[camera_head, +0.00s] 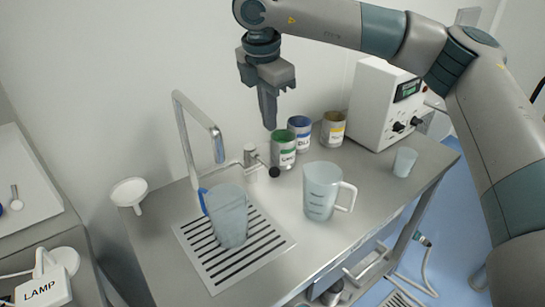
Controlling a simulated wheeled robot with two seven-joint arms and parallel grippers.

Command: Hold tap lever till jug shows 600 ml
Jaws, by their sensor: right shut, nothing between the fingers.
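A silver tap (184,130) with a tall bent spout stands at the back of the steel bench. Its lever ends in a dark knob (274,172) to the right of the spout. A translucent jug (229,218) with a blue handle stands upright on the slotted drain grate, below the spout. A second clear jug (320,192) with a white handle and faint marks stands on the bench to the right. The water level and scale cannot be read in either jug. My right gripper (269,123) is shut and empty, pointing down above the lever knob and apart from it. My left gripper is out of view.
Green (284,150), blue (300,133) and yellow (333,129) labelled tins stand behind the lever, close to my right gripper. A white instrument (378,103) and small cup (404,162) are at the right. A white funnel (129,192) lies left of the grate (272,247).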

